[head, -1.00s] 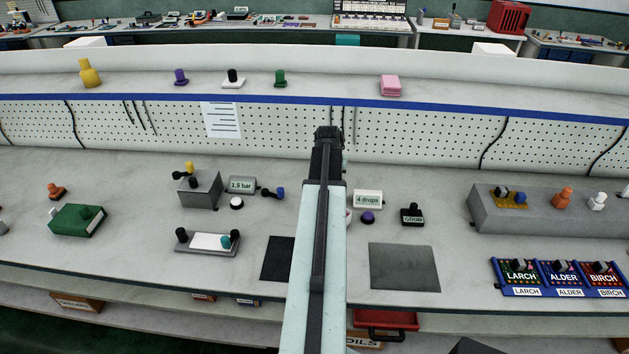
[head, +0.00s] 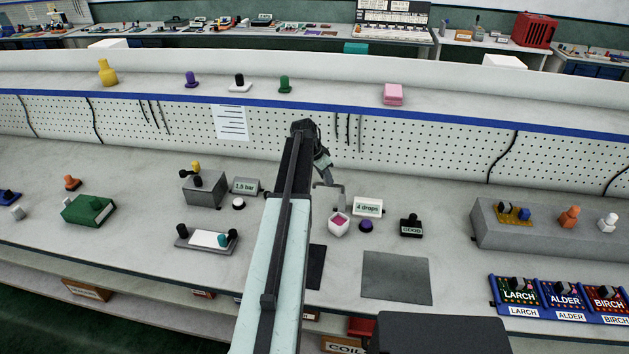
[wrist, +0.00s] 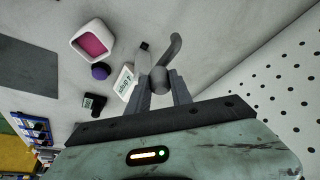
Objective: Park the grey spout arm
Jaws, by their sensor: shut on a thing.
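The grey spout arm is a bent grey bar with a round knob; its hooked end (wrist: 173,48) shows in the wrist view. In the head view part of it (head: 340,190) shows just behind the white cup. My gripper (wrist: 161,88) is shut on the spout's knob, between its two grey fingers. In the head view my gripper (head: 325,172) points down by the pegboard, partly hidden by my arm. The white cup with a pink inside (head: 339,226) stands below the spout; it also shows in the wrist view (wrist: 94,42). I cannot tell whether the spout's end is over it.
The "4 drops" sign (head: 368,207), a purple knob (head: 366,226) and a black stamp (head: 411,228) stand right of the cup. The "1.5 bar" sign (head: 246,185) and a white button (head: 239,203) are left of my arm. A bare grey mat (head: 397,278) lies in front.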

